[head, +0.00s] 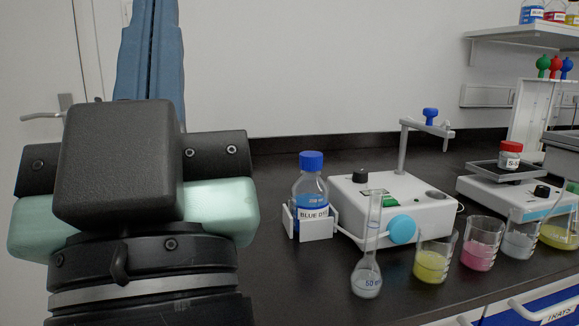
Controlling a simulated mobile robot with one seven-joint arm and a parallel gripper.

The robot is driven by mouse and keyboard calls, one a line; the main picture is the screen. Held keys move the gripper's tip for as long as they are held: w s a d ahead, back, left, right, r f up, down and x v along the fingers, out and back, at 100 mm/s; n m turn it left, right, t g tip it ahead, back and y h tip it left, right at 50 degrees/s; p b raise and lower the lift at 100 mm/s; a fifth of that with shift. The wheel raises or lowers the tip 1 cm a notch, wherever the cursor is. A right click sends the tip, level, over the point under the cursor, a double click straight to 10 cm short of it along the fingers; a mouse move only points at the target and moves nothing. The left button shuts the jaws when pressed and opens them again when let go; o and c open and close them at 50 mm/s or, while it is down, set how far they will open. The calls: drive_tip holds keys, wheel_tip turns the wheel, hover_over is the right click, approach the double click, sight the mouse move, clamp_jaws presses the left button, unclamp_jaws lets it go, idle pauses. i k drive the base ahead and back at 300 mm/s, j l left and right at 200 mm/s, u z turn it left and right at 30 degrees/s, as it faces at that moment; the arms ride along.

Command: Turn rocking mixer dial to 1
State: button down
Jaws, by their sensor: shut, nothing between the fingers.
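What appears to be the rocking mixer is the white unit (475,190) at the right, with a dark tilted platform (482,169). A jar with a red cap (511,155) stands on the platform. A small black dial (541,191) is on the mixer's front right; its setting is too small to read. My gripper (125,170) fills the left foreground, seen from behind, shut and empty. Its fingertips are hidden by its own body. It is well to the left of the mixer and apart from it.
Between them stand a blue dye bottle (311,192) in a white holder, another white device (395,195) with a black knob and an upright post, a volumetric flask (367,270), and several beakers (434,262) along the front edge. Bare black bench (300,290) shows at front left.

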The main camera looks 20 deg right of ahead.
sight(541, 191)
drive_tip(key=l+u, duration=0.15)
drive_tip(key=l, duration=0.3)
drive_tip(key=k+l+u, duration=0.2)
drive_tip(key=l, duration=0.25)
drive_tip(key=l+u, duration=0.15)
drive_tip(key=l, duration=0.35)
drive_tip(key=k+l+u, duration=0.15)
drive_tip(key=l, duration=0.25)
drive_tip(key=k+l+u, duration=0.2)
drive_tip(key=l, duration=0.25)
drive_tip(key=k+l, duration=0.1)
drive_tip(key=l, duration=0.25)
drive_tip(key=k+l, duration=0.15)
drive_tip(key=l, duration=0.25)
drive_tip(key=k+l, duration=0.1)
drive_tip(key=l, duration=0.25)
drive_tip(key=k+l, duration=0.1)
drive_tip(key=l, duration=0.25)
drive_tip(key=k+l, duration=0.15)
drive_tip(key=l, duration=0.25)
drive_tip(key=k+l, duration=0.1)
drive_tip(key=l, duration=0.25)
drive_tip(key=k+l, duration=0.1)
drive_tip(key=l, duration=0.25)
drive_tip(key=u, duration=0.05)
